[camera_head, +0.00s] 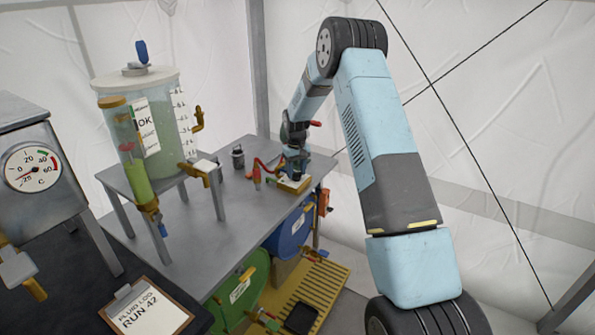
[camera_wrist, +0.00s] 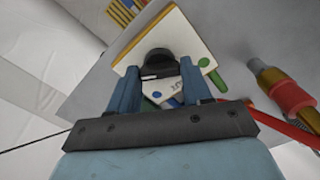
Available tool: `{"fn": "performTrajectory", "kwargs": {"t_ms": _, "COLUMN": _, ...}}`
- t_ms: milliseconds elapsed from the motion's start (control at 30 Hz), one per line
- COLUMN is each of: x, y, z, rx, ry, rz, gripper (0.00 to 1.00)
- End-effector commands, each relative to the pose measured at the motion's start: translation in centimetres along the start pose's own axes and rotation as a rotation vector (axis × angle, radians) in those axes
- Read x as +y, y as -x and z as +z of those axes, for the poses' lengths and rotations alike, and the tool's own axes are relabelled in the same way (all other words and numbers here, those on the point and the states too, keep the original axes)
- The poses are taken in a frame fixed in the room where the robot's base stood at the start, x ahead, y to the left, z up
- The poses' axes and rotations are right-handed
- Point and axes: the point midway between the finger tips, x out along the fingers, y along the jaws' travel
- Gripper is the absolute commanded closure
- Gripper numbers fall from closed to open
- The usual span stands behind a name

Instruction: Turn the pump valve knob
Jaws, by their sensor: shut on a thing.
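The pump valve knob (camera_wrist: 157,56) is a round black dial on a white plate (camera_wrist: 187,33) with a yellow edge and coloured marks. My gripper (camera_wrist: 160,74) has its two blue fingers on either side of the knob and is shut on it. Part of the knob is hidden by the fingers. In the head view my gripper (camera_head: 294,164) points down onto the small yellow-edged pump box (camera_head: 291,187) near the far end of the grey table. The knob itself is hidden there by the gripper.
A red hose with a brass and red fitting (camera_wrist: 289,92) lies close beside the box. A small dark canister (camera_head: 238,157) stands left of it. A tank (camera_head: 150,125) with a gauge tube stands on the table (camera_head: 215,235). Drums and a yellow grate (camera_head: 325,285) are below.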

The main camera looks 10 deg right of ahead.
Motion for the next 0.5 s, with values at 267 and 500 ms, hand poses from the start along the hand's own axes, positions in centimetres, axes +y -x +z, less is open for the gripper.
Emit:
{"fn": "performTrajectory", "kwargs": {"t_ms": 267, "x": 0.13, "y": 0.13, "z": -0.14, "rx": 0.005, "ry": -0.114, "rz": 0.002, "gripper": 0.82}}
{"fn": "performTrajectory", "kwargs": {"t_ms": 500, "x": 0.08, "y": 0.13, "z": -0.16, "rx": 0.005, "ry": -0.146, "rz": 0.002, "gripper": 0.82}}
